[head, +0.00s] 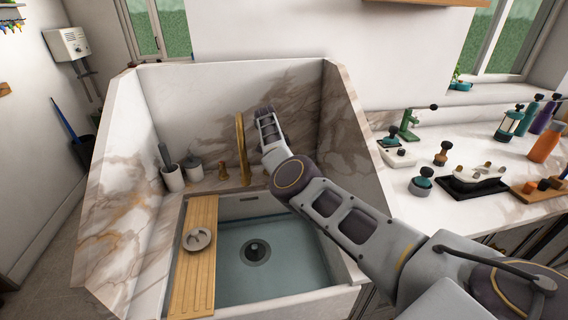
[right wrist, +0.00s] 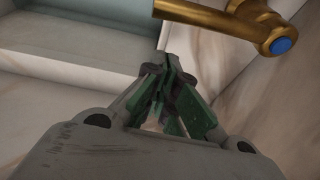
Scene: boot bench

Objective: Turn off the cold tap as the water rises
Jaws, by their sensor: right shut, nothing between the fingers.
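The white sink (head: 345,268) has a blue-tinted basin with a dark drain (head: 256,252) visible. I cannot tell the water's depth, and no clear stream shows. A tall brass spout (head: 241,145) stands at the back, with a brass fitting (head: 222,172) to its left. In the right wrist view, a brass tap handle with a blue end cap (right wrist: 281,45) is at the upper right. My right gripper (right wrist: 170,58) is shut and empty, below and left of that cap and apart from it. In the head view, my right arm hides the area right of the spout. My left gripper is out of view.
A wooden board (head: 190,270) with a small dish (head: 198,240) spans the sink's left side. Marble walls (head: 345,140) enclose the sink. Bottles and tools, including an orange bottle (head: 545,142), crowd the right counter.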

